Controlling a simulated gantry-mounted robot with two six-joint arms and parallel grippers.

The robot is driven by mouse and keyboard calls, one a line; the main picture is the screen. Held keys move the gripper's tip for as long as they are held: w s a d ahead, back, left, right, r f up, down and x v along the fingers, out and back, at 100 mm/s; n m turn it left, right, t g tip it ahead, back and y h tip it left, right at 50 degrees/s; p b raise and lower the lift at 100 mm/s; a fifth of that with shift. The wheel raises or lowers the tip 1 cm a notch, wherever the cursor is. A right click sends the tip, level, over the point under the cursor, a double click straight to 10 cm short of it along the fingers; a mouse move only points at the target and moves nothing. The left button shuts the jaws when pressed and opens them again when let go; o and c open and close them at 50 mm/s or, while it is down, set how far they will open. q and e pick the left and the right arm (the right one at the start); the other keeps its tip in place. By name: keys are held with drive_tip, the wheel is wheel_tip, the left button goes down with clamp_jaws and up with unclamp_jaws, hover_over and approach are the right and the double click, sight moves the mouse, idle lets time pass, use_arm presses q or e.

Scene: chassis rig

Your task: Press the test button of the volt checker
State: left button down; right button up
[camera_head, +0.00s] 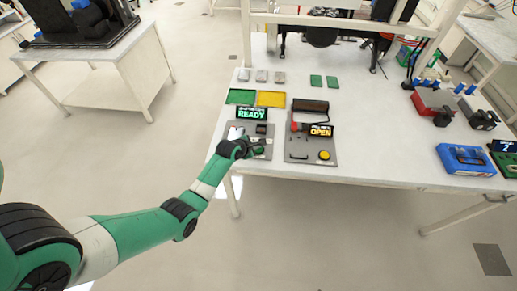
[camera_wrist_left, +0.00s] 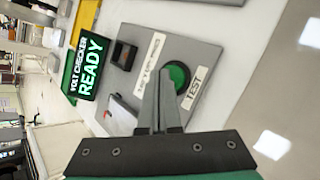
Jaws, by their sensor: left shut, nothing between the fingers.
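The volt checker (camera_head: 268,140) is a grey panel near the table's front left edge; it fills the middle of the left wrist view (camera_wrist_left: 205,58). Its display (camera_head: 252,114) reads READY in green. Its round green test button (camera_wrist_left: 181,74) sits beside a TEST label (camera_wrist_left: 194,88). My left gripper (camera_head: 243,146) is shut and empty over the panel. In the left wrist view its fingertips (camera_wrist_left: 166,75) overlap the button's left side; I cannot tell whether they touch it. My right gripper is not in view.
A second grey panel (camera_head: 297,155) with an OPEN display (camera_head: 320,131) and a yellow button (camera_head: 324,155) stands to the right. Green (camera_head: 241,96) and yellow (camera_head: 271,99) trays lie behind. A blue device (camera_head: 465,159) is at the far right. The table's middle is clear.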

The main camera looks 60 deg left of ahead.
use_arm(q)
drive_tip(key=shift+f+b, duration=0.35)
drive_tip(key=shift+f, duration=0.1)
idle(0.3)
drive_tip(key=shift+r, duration=0.1)
drive_tip(key=shift+r+p, duration=0.75)
drive_tip(key=shift+p, duration=0.15)
wheel_tip(320, 180, up, 5)
drive_tip(key=p, duration=0.5)
drive_tip(key=shift+r, duration=0.1)
idle(0.4)
